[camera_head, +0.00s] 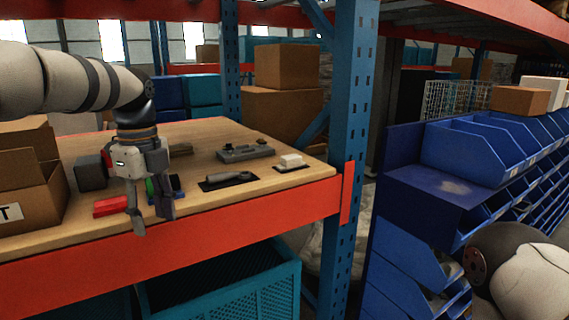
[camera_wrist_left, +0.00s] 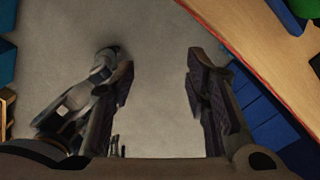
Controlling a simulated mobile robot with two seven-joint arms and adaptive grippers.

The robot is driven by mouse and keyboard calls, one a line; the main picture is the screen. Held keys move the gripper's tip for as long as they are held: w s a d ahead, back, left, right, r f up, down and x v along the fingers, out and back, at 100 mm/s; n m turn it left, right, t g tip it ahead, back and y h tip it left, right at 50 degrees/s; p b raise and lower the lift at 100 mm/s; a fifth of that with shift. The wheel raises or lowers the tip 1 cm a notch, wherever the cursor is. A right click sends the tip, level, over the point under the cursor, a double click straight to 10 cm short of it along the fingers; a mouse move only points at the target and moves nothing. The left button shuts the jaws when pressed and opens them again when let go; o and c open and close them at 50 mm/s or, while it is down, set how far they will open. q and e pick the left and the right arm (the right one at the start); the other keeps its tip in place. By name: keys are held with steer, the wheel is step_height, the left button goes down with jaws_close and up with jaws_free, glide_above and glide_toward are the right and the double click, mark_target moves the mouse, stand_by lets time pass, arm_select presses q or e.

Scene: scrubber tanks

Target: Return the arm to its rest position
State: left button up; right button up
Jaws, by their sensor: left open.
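My left gripper (camera_head: 153,218) hangs fingers-down at the front edge of the wooden shelf top (camera_head: 130,225), its arm reaching in from the left. It is open and nothing shows between its fingers. In the left wrist view the two fingers (camera_wrist_left: 158,70) stand apart over grey floor, with the shelf's orange edge at the upper right. A pale arm part (camera_head: 530,280) at the lower right belongs to my right arm; its gripper is out of view.
A red block (camera_head: 110,206), a dark grey cube (camera_head: 91,172), a grey device (camera_head: 245,152) and a white block (camera_head: 291,160) sit on the top. An open cardboard box (camera_head: 35,195) stands left. A blue post (camera_head: 352,110) and blue bins (camera_head: 465,150) are right.

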arm_select(q)
steer(key=s+d+f+n, duration=0.25)
steer(key=s+f, duration=0.25)
steer(key=f, duration=0.5)
steer(key=s+d+f+n+h, duration=0.1)
steer(key=s+f+n, duration=0.3)
steer(key=f, duration=0.6)
steer(key=s+d+f+n, duration=0.1)
steer(key=s+f+n, duration=0.3)
steer(key=f, duration=0.6)
steer(key=s+f+n, duration=0.1)
steer(key=s+n, duration=0.3)
steer(key=s, duration=0.6)
steer(key=s+a+f+n, duration=0.1)
steer(key=s+n, duration=0.3)
steer(key=s, duration=0.6)
steer(key=s+a+f+n+g+y, duration=0.1)
steer(key=s+f+n, duration=0.2)
steer(key=s, duration=0.7)
steer(key=shift+a+n, duration=0.15)
steer(key=shift+n, duration=0.4)
